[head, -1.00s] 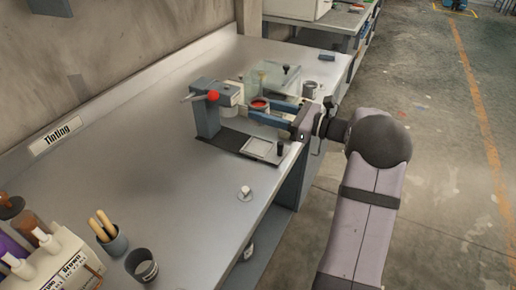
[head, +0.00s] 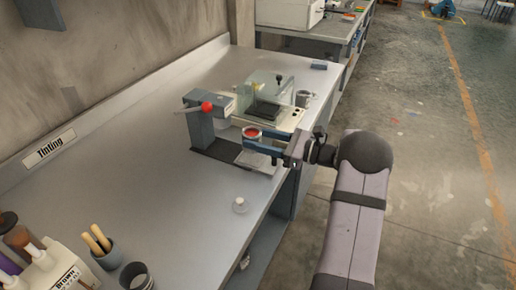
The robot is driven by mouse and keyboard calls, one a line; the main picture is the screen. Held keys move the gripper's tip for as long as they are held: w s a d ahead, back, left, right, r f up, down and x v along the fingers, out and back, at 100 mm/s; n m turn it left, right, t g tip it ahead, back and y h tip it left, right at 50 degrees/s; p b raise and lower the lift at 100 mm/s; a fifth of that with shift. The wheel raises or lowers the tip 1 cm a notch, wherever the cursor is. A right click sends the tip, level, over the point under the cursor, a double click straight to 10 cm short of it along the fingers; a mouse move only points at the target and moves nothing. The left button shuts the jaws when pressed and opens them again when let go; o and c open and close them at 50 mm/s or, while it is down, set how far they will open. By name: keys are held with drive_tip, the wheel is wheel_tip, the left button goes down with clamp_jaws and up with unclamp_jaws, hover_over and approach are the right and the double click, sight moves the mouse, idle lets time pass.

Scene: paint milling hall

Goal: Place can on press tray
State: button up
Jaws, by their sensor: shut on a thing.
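A small can with red paint in it (head: 252,132) is upright between the blue fingers of my gripper (head: 254,139), which is shut on it. The press (head: 196,126) is a grey stand with a red-knobbed lever on a dark base. Its press tray (head: 254,160) is a pale square plate at the right end of that base. The can shows just behind and above the tray, near the press head. My fingers cover part of the can and of the tray's back edge. I cannot tell how high the can is above the tray.
A balance with a clear shield (head: 272,98) stands behind the press, with a grey metal mug (head: 304,97) beside it. A small pale knobbed piece (head: 239,205) lies in front. A brush cup (head: 105,252) and dark can (head: 137,275) stand at front left.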

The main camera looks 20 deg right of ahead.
drive_tip(key=shift+f, duration=0.1)
drive_tip(key=shift+f, duration=1.7)
drive_tip(key=shift+f, duration=0.1)
drive_tip(key=shift+f, duration=0.1)
drive_tip(key=o, duration=1.2)
drive_tip(key=shift+c, duration=0.2)
